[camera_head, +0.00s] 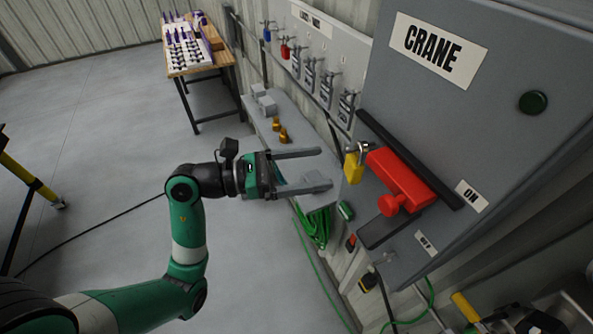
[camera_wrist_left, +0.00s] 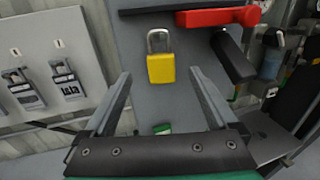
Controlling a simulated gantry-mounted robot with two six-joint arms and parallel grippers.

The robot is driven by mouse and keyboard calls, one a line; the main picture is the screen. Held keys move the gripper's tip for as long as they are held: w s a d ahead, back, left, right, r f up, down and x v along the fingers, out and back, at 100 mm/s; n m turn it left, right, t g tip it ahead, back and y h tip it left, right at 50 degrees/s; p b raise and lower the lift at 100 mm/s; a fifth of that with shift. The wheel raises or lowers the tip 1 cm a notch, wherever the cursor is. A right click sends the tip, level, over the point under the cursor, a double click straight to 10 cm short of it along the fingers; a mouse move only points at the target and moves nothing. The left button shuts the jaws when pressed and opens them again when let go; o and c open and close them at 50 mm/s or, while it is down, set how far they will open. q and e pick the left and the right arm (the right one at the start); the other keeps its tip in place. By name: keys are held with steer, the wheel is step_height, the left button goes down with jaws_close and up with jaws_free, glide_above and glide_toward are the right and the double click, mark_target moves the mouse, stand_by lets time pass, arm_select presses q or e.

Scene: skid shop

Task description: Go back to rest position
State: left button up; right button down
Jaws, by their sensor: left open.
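My left gripper (camera_head: 325,169) is open and empty, in the air left of the grey crane box (camera_head: 455,95). It also shows in the left wrist view (camera_wrist_left: 165,92), with its two fingers apart. A yellow padlock (camera_head: 353,166) hangs by the left end of the red switch handle (camera_head: 400,177) on the box. In the left wrist view the yellow padlock (camera_wrist_left: 161,68) appears beyond and between the fingertips, clear of them. My right gripper is not in view.
A padlock board (camera_head: 318,32) with blue, red and grey padlocks is on the wall. A grey shelf (camera_head: 262,122) below holds small brass-coloured pieces. Green hose (camera_head: 315,228) hangs beneath. A wooden table (camera_head: 205,68) stands farther back. The floor at left is mostly clear.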

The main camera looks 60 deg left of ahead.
arm_select(q)
steer(key=v, duration=0.4)
steer(key=shift+d, duration=0.1)
steer(key=shift+w, duration=0.1)
